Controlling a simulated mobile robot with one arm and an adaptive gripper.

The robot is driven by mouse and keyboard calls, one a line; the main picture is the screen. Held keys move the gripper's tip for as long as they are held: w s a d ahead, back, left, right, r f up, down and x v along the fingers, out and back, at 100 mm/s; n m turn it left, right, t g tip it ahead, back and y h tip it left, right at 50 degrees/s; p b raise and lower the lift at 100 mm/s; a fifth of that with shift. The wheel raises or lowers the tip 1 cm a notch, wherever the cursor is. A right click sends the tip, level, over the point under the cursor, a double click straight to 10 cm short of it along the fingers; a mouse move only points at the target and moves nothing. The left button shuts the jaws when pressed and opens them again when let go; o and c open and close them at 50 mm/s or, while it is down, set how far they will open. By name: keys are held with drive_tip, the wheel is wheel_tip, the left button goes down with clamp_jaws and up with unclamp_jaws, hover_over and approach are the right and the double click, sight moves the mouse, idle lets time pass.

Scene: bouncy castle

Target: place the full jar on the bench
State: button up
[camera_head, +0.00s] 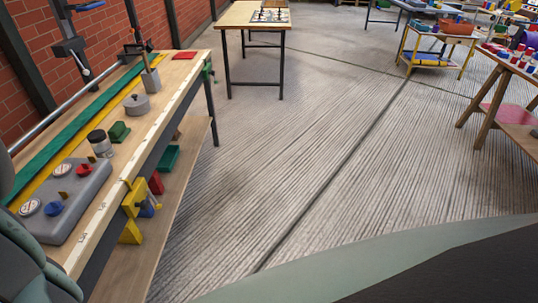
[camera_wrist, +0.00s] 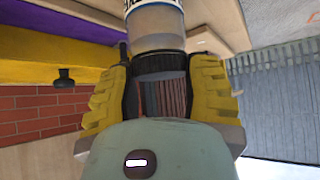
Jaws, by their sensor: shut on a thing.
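My gripper (camera_wrist: 160,68) shows in the wrist view with its two yellow fingers on either side of a jar (camera_wrist: 158,28). It is shut on the jar's dark ridged lid end. The jar has a pale, translucent body and a white label with a blue band, cut off by the top edge. What is in it is hard to tell. The wooden bench (camera_head: 167,122) runs along the left of the head view. A small jar (camera_head: 100,144) with a dark lid stands on it. My gripper and the held jar are not visible in the head view.
The floor (camera_head: 285,150) is open.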

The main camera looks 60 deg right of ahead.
drive_tip(key=shift+f, duration=0.15)
drive_tip(key=o, duration=1.2)
drive_tip(key=shift+c, duration=0.2)
